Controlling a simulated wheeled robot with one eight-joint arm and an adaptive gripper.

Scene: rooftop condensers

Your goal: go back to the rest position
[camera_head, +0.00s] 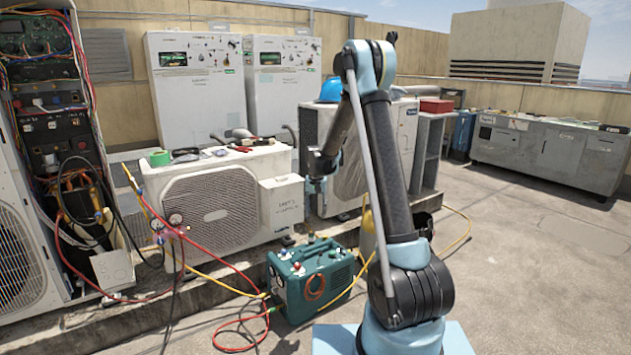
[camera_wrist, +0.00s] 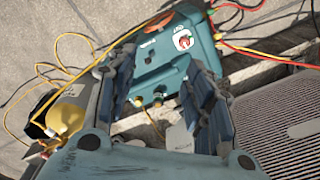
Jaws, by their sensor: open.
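My gripper (camera_wrist: 160,95) is open in the wrist view, its two fingers apart with nothing between them that it touches. Behind the fingers lies the teal recovery machine (camera_wrist: 165,55), with hoses running from it. In the head view my gripper (camera_head: 318,185) hangs at the end of my bent arm, in front of the right-hand condenser unit (camera_head: 308,125) and beside the white box on the left condenser. The teal machine (camera_head: 312,280) stands on the roof floor below it. The fingers are small and dark in the head view.
An open electrical panel (camera_head: 50,130) with hanging cables stands at left. The condenser (camera_head: 215,205) carries tape and tools on top. Red and yellow hoses (camera_head: 225,345) lie on the floor. A grey cabinet bench (camera_head: 545,150) stands at far right. The floor at right is clear.

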